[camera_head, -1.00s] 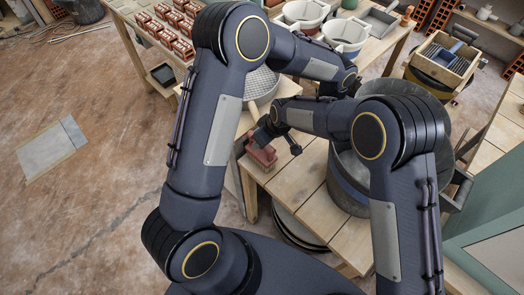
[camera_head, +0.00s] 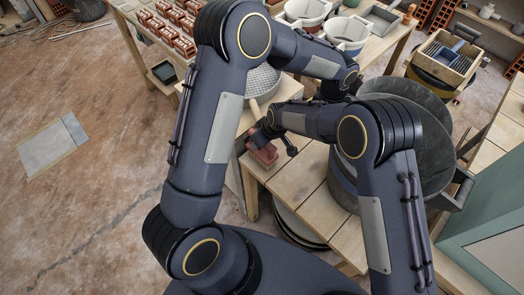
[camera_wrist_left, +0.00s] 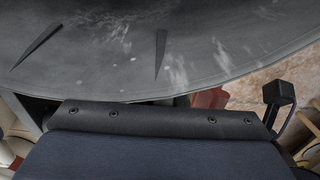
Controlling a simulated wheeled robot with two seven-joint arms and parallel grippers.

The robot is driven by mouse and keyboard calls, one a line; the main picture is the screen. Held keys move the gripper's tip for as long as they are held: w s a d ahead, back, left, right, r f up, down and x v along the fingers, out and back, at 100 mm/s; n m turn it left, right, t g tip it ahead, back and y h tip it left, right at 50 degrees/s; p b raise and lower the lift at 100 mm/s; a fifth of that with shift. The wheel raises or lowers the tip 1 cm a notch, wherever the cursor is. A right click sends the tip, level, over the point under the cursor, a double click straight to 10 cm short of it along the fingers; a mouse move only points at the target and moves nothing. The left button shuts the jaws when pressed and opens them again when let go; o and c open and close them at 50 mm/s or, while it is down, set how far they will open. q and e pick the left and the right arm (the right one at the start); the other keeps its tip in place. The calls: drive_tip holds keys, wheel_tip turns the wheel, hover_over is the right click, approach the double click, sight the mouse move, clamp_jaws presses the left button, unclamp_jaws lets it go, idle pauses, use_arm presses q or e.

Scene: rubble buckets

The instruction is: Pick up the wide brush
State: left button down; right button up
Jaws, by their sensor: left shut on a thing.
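My left arm reaches in from the left in the head view, and its wrist (camera_head: 345,80) is beyond my right arm. The left gripper's fingertips are hidden there. In the left wrist view, a broad dark navy piece with a black riveted band (camera_wrist_left: 160,118) fills the bottom. I cannot tell whether this is the wide brush, and I see no clear brush elsewhere. My right gripper (camera_head: 270,148) is low over the near left table corner, at a reddish block (camera_head: 262,158). A reddish patch (camera_wrist_left: 210,98) also shows in the left wrist view. Whether the right jaws grip the block is unclear.
A big grey bucket (camera_head: 437,150) stands on the wooden table (camera_head: 300,180), close to my right arm. A large grey curved surface (camera_wrist_left: 130,50) fills the top of the wrist view. Bricks (camera_head: 165,30), pale tubs (camera_head: 345,32) and a wooden crate (camera_head: 433,62) stand behind.

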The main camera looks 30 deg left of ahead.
clamp_jaws()
idle(0.4)
drive_tip(key=shift+r, duration=0.1)
